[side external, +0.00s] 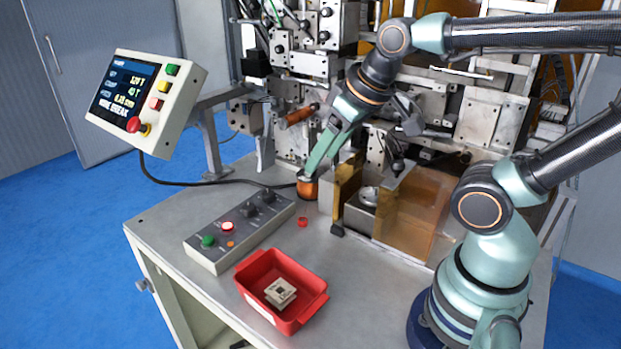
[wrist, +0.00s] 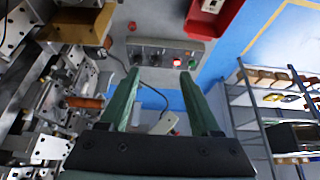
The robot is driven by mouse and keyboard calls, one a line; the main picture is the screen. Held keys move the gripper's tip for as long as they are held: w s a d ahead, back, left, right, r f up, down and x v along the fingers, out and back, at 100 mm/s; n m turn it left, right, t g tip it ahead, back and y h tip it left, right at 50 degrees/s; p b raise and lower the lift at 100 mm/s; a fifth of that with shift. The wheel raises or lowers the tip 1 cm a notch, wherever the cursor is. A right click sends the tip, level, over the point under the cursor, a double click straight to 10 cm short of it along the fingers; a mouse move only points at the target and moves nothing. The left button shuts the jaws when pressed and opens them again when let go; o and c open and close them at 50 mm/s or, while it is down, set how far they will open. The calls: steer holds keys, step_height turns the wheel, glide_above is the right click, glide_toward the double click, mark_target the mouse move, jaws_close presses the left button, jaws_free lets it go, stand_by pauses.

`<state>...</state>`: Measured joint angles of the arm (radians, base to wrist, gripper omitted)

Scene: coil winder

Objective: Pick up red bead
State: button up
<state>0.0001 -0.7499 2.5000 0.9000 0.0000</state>
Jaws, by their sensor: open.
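The red bead (side external: 302,222) is a small red ring on the grey bench top, between the control box and the machine. It also shows as a small red spot near the top of the wrist view (wrist: 132,26). My gripper (side external: 312,172) is above the bench, higher than the bead and behind it, close over a copper-coloured spool (side external: 308,190). In the wrist view my gripper (wrist: 161,73) has its two green fingers well apart with nothing between them. The bead lies beyond the fingertips there.
A grey control box (side external: 240,232) with knobs and buttons stands left of the bead. A red tray (side external: 318,302) holding a pale square part is in front. An amber guard (side external: 412,222) and the winding machine (side external: 500,120) stand right and behind. Bare bench surrounds the bead.

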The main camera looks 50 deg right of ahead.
stand_by(0.3)
steer(key=shift+c, duration=1.4)
steer(key=m+g, duration=0.6)
steer(key=m, duration=1.5)
glide_above(302, 220)
steer(key=f, duration=1.9)
steer(key=shift+a+f, duration=0.2)
steer(key=shift+f, duration=0.05)
steer(key=shift+d+f, duration=0.15)
steer(key=shift+f, duration=1.2)
steer(key=shift+d+f, duration=0.1)
steer(key=shift+f, duration=1.2)
